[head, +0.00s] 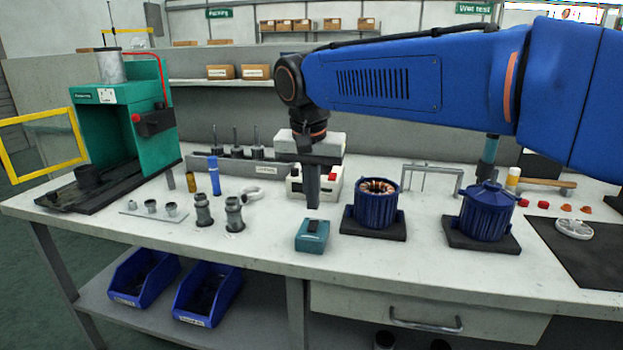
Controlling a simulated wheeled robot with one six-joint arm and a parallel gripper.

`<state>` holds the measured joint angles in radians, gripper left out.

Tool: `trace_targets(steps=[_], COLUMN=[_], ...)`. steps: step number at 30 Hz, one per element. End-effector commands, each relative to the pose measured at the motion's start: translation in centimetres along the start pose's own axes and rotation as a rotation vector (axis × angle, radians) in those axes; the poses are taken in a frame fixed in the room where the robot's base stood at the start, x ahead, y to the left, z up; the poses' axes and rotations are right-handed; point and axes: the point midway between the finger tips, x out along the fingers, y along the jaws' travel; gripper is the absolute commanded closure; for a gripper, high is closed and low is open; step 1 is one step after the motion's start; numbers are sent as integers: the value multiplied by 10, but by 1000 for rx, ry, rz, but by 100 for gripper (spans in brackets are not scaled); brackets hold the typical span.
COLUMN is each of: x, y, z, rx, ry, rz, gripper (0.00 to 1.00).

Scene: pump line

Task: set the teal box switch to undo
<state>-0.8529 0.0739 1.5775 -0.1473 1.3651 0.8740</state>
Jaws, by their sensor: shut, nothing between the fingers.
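The teal box (311,242) sits near the front edge of the workbench, just left of the middle of the picture. A small dark feature shows on its top; its switch position is too small to read. My gripper (313,205) points straight down above and slightly behind the box. Its fingers are shut and empty. A small gap shows between the fingertips and the box, so they look apart from it.
A white box with red parts (332,187) stands behind my gripper. An open blue motor housing (376,210) stands close to the right, and a closed one (487,218) farther right. Grey fittings (234,214) stand left. The bench front between fittings and teal box is clear.

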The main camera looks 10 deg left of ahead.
Motion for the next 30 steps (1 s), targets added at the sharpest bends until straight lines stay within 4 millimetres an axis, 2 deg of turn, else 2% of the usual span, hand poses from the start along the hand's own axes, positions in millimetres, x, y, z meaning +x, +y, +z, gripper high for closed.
trace_targets(steps=[3, 9, 24, 30], x=[18, 37, 43, 52], y=[1, 0, 0, 0], z=[0, 0, -1, -6], rx=[1, 0, 1, 5], ry=[-1, -1, -6, -112], rz=[2, 1, 0, 3], gripper=[100, 100, 100, 100])
